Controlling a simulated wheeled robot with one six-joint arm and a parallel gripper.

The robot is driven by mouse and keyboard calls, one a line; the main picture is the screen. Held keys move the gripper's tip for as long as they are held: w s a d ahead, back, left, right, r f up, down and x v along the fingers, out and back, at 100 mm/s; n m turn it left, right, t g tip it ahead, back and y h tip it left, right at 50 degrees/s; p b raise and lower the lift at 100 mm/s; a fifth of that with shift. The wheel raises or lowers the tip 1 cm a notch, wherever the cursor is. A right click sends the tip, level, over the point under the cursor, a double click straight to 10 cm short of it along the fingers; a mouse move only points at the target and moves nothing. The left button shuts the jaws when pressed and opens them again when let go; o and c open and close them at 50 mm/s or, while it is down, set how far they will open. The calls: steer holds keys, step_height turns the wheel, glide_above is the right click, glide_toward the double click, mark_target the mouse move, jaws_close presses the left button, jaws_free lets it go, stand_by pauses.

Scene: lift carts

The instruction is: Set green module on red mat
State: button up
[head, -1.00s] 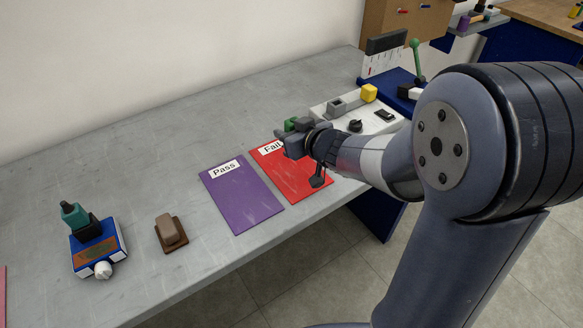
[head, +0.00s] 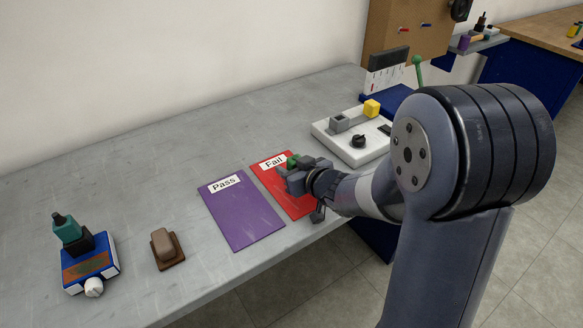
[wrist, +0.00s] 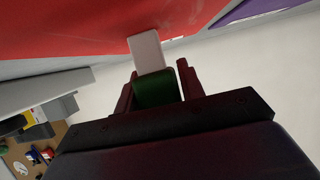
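The green module (head: 293,160) is held between the fingers of my gripper (head: 297,172), over the red mat (head: 268,182) labelled "Fail". In the wrist view the green module (wrist: 156,91) sits between the two fingers (wrist: 158,88), with a pale section (wrist: 147,50) extending toward the red mat (wrist: 75,25). My gripper and wrist hide the right part of the mat in the head view. I cannot tell whether the module touches the mat.
A purple "Pass" mat (head: 242,212) lies just left of the red mat. A brown block (head: 166,246) and a blue device (head: 88,265) stand at left.

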steer(key=o, duration=0.3)
steer(key=shift+r, duration=0.25)
steer(key=p+v, duration=0.2)
steer(key=v, duration=0.9)
steer(key=shift+w, duration=0.1)
steer(key=shift+s+d+r, duration=0.1)
steer(key=shift+s+d, duration=0.2)
steer(key=shift+s, duration=0.2)
steer(key=shift+w, duration=0.1)
